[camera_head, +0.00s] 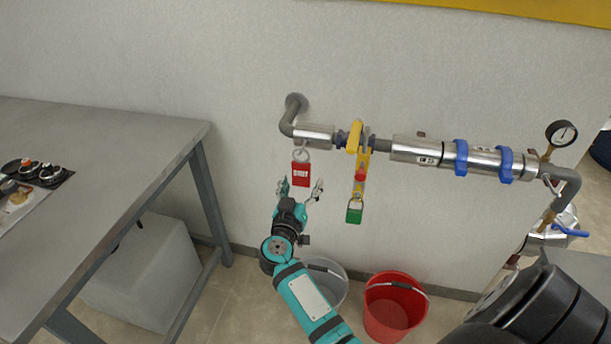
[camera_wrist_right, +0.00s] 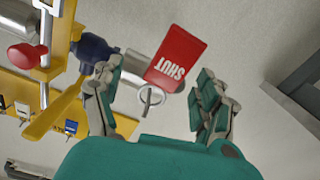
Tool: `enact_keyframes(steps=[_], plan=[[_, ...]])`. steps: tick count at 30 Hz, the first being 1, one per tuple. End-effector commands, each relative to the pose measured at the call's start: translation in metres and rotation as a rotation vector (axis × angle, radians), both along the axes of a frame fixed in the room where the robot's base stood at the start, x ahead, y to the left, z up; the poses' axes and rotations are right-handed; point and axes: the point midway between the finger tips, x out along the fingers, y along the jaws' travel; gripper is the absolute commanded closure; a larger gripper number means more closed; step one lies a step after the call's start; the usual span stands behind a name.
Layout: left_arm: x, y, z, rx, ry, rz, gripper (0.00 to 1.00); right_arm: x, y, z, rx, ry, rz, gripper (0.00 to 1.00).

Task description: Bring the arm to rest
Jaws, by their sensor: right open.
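My right gripper (camera_head: 300,187) is open in front of the pipe in the head view, its two fingers spread. A red tag (camera_head: 301,173) hangs by a ring from the pipe, just above and between the fingertips. In the right wrist view the tag (camera_wrist_right: 175,58) reads SHUT and lies beyond the open fingers (camera_wrist_right: 158,75), with its metal ring (camera_wrist_right: 150,97) below it. Nothing is held. My left gripper is not in view.
The pipe (camera_head: 415,149) carries a yellow valve handle (camera_head: 354,136), a green padlock (camera_head: 354,211) and a gauge (camera_head: 562,133). A grey bucket (camera_head: 331,279) and a red bucket (camera_head: 391,312) stand below. A table (camera_head: 110,170) is at left.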

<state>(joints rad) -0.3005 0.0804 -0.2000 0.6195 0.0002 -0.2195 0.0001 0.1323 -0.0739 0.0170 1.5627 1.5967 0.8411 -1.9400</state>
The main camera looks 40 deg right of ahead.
Motion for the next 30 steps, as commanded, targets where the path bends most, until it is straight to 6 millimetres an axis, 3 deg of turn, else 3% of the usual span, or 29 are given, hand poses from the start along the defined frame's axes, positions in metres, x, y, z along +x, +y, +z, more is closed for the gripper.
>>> enact_keyframes(steps=[3, 9, 20, 23, 25, 30], plan=[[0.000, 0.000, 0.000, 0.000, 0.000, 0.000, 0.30, -0.018, 0.020, -0.001, 0.004, 0.002, 0.000, 0.26], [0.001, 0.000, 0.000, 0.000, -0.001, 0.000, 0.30, -0.037, 0.042, -0.001, 0.001, 0.001, 0.000, 0.26], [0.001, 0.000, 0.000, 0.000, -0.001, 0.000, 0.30, -0.042, 0.052, -0.005, -0.009, 0.000, 0.016, 0.26], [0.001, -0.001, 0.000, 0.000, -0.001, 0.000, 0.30, -0.036, 0.067, -0.030, -0.042, 0.001, 0.104, 0.26], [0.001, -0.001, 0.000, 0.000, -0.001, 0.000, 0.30, -0.032, 0.086, -0.063, -0.064, 0.014, 0.221, 0.26], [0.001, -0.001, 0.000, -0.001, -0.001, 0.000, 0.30, -0.047, 0.143, -0.174, -0.019, 0.140, 0.548, 0.26]])
